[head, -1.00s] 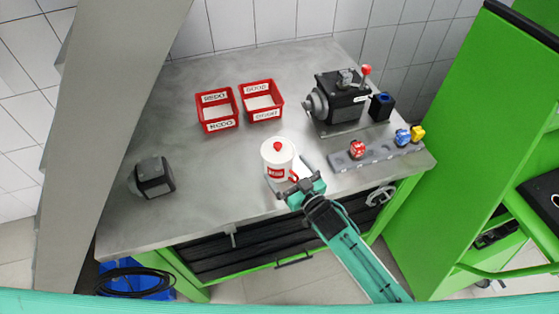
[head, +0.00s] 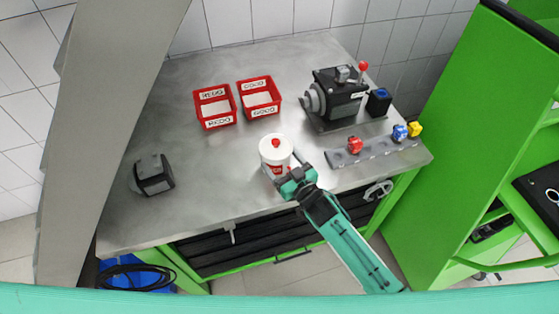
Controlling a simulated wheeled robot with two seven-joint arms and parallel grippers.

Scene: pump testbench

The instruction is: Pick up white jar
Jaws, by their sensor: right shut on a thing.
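The white jar (head: 274,148) has a red knob on its lid and a red label on its front. It is upright near the front middle of the bench. My right gripper (head: 289,172) is at the jar's front right side, shut on it. The fingers and the lower right part of the jar are partly hidden by the gripper body. I cannot tell whether the jar's base touches the bench. My left gripper is not in view.
Two red bins (head: 215,107) and (head: 259,98) stand behind the jar on the grey bench (head: 215,180). A dark pump (head: 337,95) stands at the back right. A grey rack (head: 372,150) holds coloured pieces at right. A dark block (head: 153,175) sits at left.

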